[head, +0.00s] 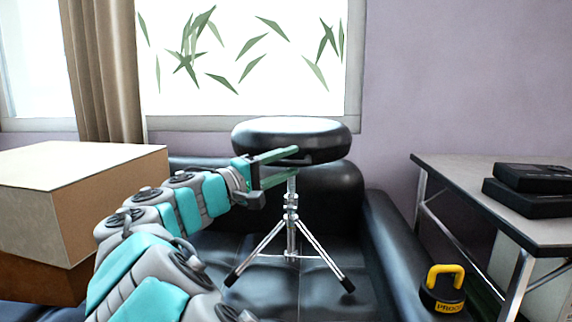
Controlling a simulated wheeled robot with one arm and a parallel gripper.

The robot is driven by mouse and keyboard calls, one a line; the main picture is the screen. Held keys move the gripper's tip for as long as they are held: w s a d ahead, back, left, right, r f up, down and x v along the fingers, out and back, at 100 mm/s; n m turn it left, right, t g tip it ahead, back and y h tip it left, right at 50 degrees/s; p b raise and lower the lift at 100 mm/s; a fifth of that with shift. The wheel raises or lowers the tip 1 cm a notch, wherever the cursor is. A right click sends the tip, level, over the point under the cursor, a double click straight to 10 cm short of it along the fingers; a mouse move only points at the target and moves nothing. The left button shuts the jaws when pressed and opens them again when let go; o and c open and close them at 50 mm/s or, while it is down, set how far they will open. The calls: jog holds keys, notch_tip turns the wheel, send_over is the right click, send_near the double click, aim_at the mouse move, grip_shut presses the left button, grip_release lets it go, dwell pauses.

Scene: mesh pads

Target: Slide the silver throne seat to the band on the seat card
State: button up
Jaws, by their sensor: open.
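A drum throne (291,131) with a round black seat and a silver tripod base (291,220) stands upright on the black leather sofa (350,290). My gripper (295,167) is open, its green fingers pointing right, one above the other. The upper finger overlaps the underside of the seat in the picture, and the lower one crosses near the top of the silver post. I cannot tell whether either finger touches the throne. No seat card or band can be made out.
Cardboard boxes (70,205) are stacked at the left. At the right, a grey-topped table (455,180) carries flat black cases (535,190). A black object with a yellow handle (444,285) is at the sofa's right arm. A curtain and window are behind.

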grip_shut()
dwell(0.4)
dwell(1.0)
